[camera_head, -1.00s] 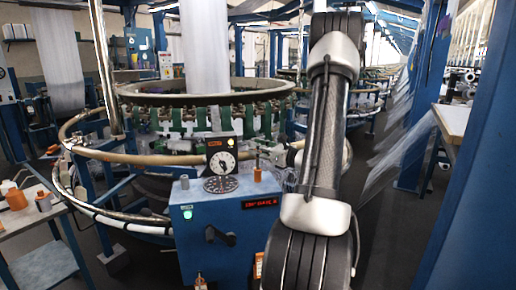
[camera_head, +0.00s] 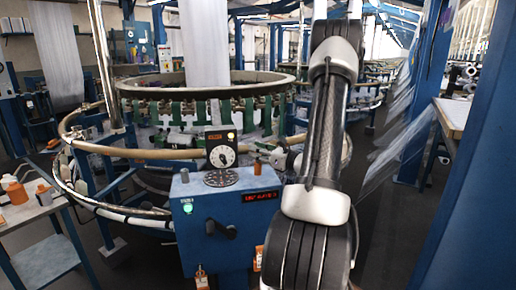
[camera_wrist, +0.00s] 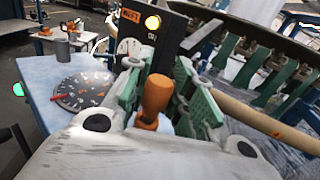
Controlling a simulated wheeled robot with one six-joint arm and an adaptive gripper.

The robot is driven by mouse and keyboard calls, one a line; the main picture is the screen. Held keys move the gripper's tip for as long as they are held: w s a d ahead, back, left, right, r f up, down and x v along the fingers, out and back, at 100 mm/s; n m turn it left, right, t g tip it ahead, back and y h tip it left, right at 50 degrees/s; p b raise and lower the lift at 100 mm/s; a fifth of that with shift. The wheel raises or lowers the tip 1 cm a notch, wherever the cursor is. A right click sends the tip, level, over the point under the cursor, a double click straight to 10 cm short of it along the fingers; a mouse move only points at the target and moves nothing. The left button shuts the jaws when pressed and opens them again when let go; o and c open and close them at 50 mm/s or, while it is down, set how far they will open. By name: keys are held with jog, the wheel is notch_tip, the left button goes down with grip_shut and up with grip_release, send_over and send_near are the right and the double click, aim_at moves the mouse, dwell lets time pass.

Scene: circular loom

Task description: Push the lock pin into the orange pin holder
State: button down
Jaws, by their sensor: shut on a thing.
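My gripper (camera_head: 262,153) is at the right end of the blue cabinet's top, in front of the loom. In the wrist view an orange rounded piece (camera_wrist: 156,95) is upright between the green finger pads. I cannot tell how deep the pin sits, since the fingers and the orange piece hide the contact.
The blue cabinet (camera_head: 225,210) carries a flat round dial (camera_head: 220,178) and a black gauge box (camera_head: 220,148) with a lit yellow lamp, left of my gripper. The loom's rail (camera_head: 150,154) runs close behind. A side table (camera_head: 30,210) with bottles stands at left.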

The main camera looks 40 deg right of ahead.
jog(key=shift+f, duration=0.3)
jog(key=c, duration=1.1)
grip_release()
jog(key=shift+c, duration=0.2)
jog(key=v, duration=1.2)
